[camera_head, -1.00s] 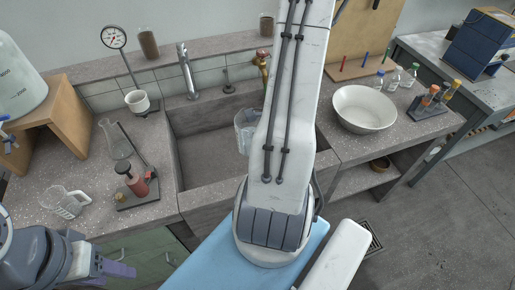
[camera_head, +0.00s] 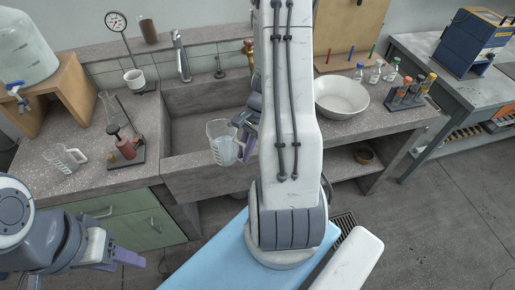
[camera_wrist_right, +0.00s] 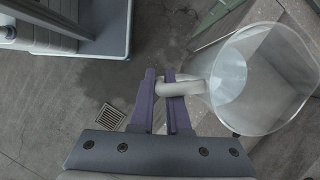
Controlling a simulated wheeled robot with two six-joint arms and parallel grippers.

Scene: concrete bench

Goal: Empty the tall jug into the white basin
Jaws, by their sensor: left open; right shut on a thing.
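The clear tall jug (camera_head: 221,145) hangs in front of the sink's front edge in the head view, roughly upright. My right gripper (camera_head: 246,138) is shut on its pale handle. In the right wrist view the jug (camera_wrist_right: 262,80) is on the right, with the handle between the purple fingers of the gripper (camera_wrist_right: 164,78). Something pale shows inside the jug, but its level is unclear. The white basin (camera_head: 341,97) stands on the bench right of the sink, beyond my right arm. My left gripper (camera_head: 126,258) is open and empty at the lower left.
My right arm hides part of the sink (camera_head: 190,130). A smaller jug (camera_head: 62,158) and a burner-like stand (camera_head: 126,150) are on the left bench. Bottles (camera_head: 376,72) and a rack of tubes (camera_head: 410,98) stand close to the basin.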

